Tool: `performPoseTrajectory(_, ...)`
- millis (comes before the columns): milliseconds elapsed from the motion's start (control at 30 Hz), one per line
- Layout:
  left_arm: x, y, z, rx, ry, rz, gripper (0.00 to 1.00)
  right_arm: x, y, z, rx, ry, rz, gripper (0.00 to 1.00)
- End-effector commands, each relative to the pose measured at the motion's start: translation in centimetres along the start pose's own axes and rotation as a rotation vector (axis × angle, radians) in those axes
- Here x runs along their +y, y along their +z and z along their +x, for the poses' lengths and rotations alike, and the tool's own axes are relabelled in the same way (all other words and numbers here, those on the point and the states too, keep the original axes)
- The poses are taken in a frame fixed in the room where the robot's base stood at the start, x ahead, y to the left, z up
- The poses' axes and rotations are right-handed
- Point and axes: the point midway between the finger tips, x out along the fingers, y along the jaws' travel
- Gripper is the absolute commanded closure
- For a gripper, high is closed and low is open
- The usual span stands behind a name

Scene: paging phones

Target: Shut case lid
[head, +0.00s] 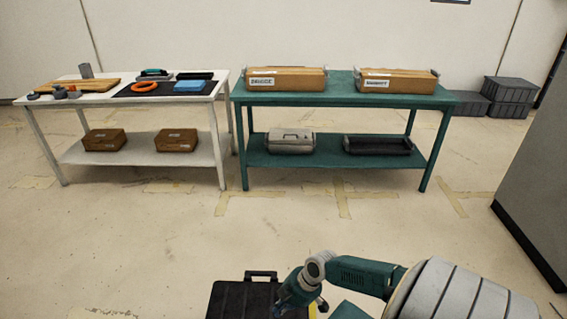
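A black case (237,299) with a handle on its far edge is at the bottom of the head view, close to me. Its lower part is cut off by the picture edge, and I cannot tell whether its lid is open or shut. My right arm comes in from the lower right. My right gripper (287,298) is over the case's right side and hides part of it. Its fingers are too dark and cropped to tell whether they are open or shut, or whether they touch the case. My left gripper is not in view.
A white table (100,99) with tools and a teal table (345,97) with two labelled boxes stand at the back. A grey case (290,141) and a dark tray (377,145) lie on the teal table's lower shelf. A grey cabinet (535,170) stands right. The floor between is clear.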

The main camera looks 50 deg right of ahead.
Motion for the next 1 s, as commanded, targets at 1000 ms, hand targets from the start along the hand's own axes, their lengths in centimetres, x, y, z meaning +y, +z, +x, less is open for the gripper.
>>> performPoseTrajectory(1000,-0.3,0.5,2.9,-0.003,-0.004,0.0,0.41,-0.2,9.3,-1.6,0.0,-0.001,0.001,1.0)
